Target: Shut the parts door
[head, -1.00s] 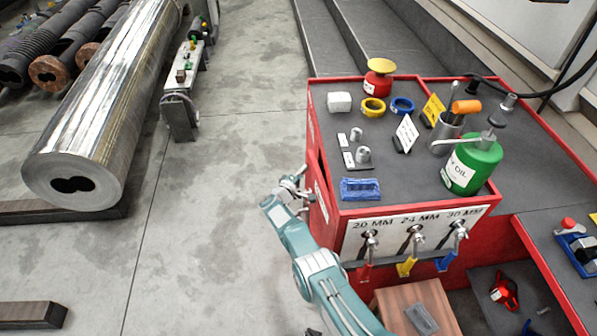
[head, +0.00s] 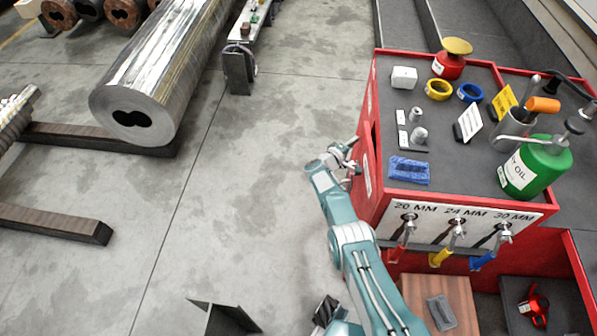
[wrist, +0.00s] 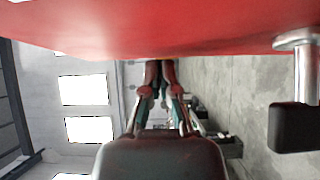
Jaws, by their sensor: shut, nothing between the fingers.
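The red cabinet (head: 455,215) stands at the right in the head view. On its left side is a red panel with a white label (head: 367,178), seen nearly edge-on, and it looks like the parts door. A dark gap shows above and beside it; how far it stands open I cannot tell. My gripper (head: 352,162) is shut and empty, beside this left side. In the wrist view my gripper's fingers (wrist: 160,75) are together just under a broad red surface (wrist: 150,28). A metal post with a black grip (wrist: 293,128) shows at the right; contact is unclear.
A large steel barrel (head: 170,70) lies left.

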